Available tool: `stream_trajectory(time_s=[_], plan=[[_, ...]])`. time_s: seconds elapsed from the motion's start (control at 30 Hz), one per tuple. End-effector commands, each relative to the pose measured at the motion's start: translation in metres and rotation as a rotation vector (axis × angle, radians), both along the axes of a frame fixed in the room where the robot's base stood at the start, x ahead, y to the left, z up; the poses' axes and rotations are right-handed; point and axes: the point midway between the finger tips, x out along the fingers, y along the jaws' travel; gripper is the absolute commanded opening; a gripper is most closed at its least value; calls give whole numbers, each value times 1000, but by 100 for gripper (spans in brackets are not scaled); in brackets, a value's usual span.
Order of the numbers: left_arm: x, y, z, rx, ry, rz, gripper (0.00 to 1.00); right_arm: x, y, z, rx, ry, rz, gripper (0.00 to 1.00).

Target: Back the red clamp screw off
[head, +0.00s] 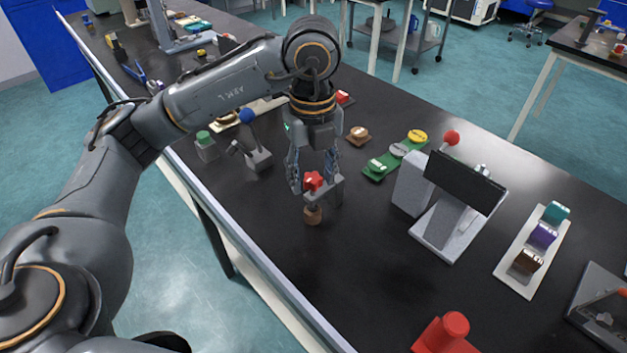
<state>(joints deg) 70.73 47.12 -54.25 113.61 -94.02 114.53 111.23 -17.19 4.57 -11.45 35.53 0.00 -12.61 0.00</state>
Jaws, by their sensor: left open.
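The red clamp screw (314,181) is a small red lobed knob on top of a grey clamp (333,194) standing on the black bench. A brown round piece (313,214) sits below the knob, at the clamp's lower part. My left gripper (314,184) points down right over the knob, with its fingers apart on either side of it. I cannot tell whether the fingers touch the knob. My right gripper is not in view.
A grey device with a black screen (465,183) stands to the right. A green strip (379,170) with several coloured pieces lies behind. A blue-balled lever device (257,157) is at left. The bench between is clear.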

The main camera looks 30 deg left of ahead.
Motion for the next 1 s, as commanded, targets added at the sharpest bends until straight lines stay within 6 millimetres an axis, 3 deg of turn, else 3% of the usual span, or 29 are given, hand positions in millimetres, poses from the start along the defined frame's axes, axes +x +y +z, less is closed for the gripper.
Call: stream_trajectory(time_s=[1.0], plan=[[0,1,-1,0,-1,-922,47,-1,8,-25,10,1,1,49]])
